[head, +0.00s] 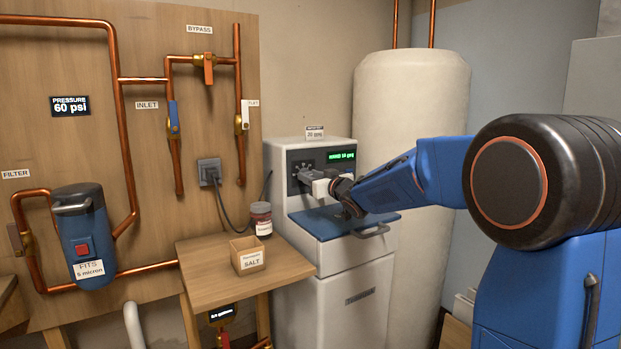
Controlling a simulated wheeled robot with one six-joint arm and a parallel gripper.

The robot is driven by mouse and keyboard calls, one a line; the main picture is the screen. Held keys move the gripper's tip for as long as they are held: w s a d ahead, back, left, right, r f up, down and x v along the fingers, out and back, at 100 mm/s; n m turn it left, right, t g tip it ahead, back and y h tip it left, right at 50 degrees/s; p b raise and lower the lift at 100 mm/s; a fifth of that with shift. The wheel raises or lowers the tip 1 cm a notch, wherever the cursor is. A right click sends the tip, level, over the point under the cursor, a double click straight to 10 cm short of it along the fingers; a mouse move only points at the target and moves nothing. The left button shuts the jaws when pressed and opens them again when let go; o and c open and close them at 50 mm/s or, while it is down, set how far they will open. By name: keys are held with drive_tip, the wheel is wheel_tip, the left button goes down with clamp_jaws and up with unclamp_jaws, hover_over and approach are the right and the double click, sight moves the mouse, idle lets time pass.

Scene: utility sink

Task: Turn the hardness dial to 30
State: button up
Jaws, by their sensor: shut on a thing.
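The water softener (340,278) is a pale cabinet with a blue lid and a dark control panel on its upper front. The hardness dial is on the left part of that panel and is mostly hidden behind my gripper (306,177). My gripper is shut on the dial. The green display (341,156) to the right of the dial is lit, but its text is too small to read surely. A small white card (315,132) stands on top of the softener; it seems to read 30 gpg or 20 gpg. My blue arm reaches in from the right.
A small wooden table (215,286) stands left of the softener with a salt box (246,256) and a dark jar (261,220). A tall pale tank (412,100) stands behind. Copper pipes and a blue filter (85,238) are on the wooden wall board.

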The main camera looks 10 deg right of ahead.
drive_tip(key=shift+f+m, duration=0.2)
drive_tip(key=shift+m, duration=0.3)
drive_tip(key=o, duration=1.1)
drive_tip(key=shift+r, duration=0.1)
drive_tip(key=shift+c, duration=0.2)
drive_tip(key=shift+s, duration=0.15)
drive_tip(key=v, duration=1.7)
drive_tip(key=shift+s+d, duration=0.15)
